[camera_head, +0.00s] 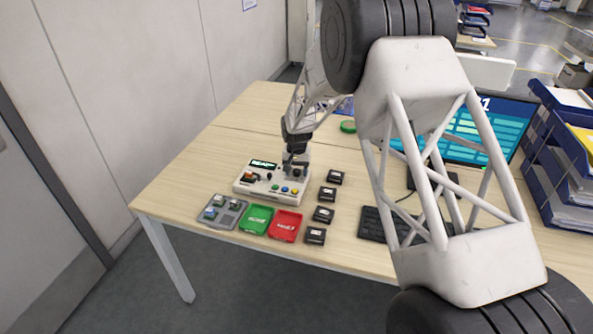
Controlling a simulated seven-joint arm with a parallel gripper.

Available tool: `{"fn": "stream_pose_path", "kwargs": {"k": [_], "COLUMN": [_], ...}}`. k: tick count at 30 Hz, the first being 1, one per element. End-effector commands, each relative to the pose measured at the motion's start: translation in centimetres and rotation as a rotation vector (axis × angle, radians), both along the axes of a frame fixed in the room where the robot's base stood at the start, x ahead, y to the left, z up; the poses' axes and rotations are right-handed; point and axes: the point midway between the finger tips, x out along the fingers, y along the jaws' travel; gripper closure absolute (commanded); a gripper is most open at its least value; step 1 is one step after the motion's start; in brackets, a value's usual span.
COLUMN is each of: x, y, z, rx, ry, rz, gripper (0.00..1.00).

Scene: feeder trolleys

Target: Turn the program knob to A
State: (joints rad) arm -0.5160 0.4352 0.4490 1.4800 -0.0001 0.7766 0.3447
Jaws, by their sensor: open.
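A white control box (252,188) sits on the wooden table near its left front edge. It has a small lit display (263,165), an orange-lit part at its left and a row of coloured buttons (285,189) along its front. My gripper (296,172) points down over the back right part of the box, with its jaws open. Dark parts of the box show close to the fingertips. The program knob cannot be told apart there, nor can its setting or any letter A be read. I cannot tell whether the fingers touch anything.
In front of the box lie a grey tray (231,216) with small parts, a green tray (268,213) and a red tray (297,219). Several black blocks (327,194) stand to its right, then a keyboard (371,224). My arm hides part of the monitor (500,120).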

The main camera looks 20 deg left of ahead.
Motion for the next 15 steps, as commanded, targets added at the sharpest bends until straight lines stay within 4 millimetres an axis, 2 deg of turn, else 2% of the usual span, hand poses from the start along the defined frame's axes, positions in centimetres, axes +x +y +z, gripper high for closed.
{"fn": "stream_pose_path", "kwargs": {"k": [8, 15], "x": [0.0, 0.0], "y": [0.0, 0.0], "z": [0.5, 2.7], "rx": [0.0, 0.0], "ry": [-0.001, -0.001], "rz": [0.0, 0.0], "gripper": [0.43, 0.43]}}
